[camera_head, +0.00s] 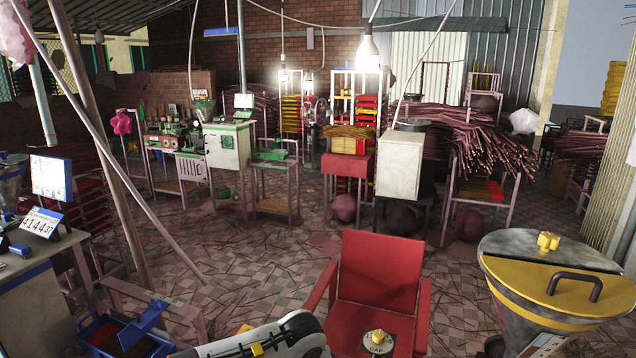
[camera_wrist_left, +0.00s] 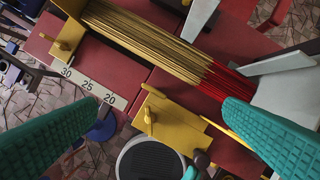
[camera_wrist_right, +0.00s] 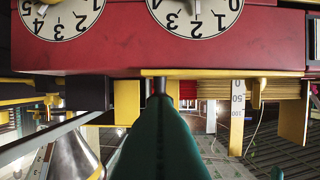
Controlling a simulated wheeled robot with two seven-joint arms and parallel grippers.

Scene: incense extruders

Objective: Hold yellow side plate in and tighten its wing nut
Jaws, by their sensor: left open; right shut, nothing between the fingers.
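In the left wrist view a yellow plate with a wing nut (camera_wrist_left: 165,122) lies on a red surface beside a bundle of yellow sticks with red ends (camera_wrist_left: 150,42). A second yellow plate with a wing nut (camera_wrist_left: 66,38) is at the upper left. I cannot tell which is the named side plate. My left gripper (camera_wrist_left: 165,103) is open, its teal fingers either side of the nearer plate. My right gripper (camera_wrist_right: 159,98) is shut and empty, its tip just under the red body's lower edge, between yellow blocks (camera_wrist_right: 127,102) (camera_wrist_right: 295,115). Contact is unclear. Neither gripper shows in the head view.
A white ruler strip (camera_wrist_left: 92,87) runs along the red surface. A round dark mesh disc (camera_wrist_left: 152,160) is at the bottom. The red panel (camera_wrist_right: 125,40) carries dials. In the head view a red chair (camera_head: 380,275) and a hopper with yellow lid (camera_head: 545,280) stand close.

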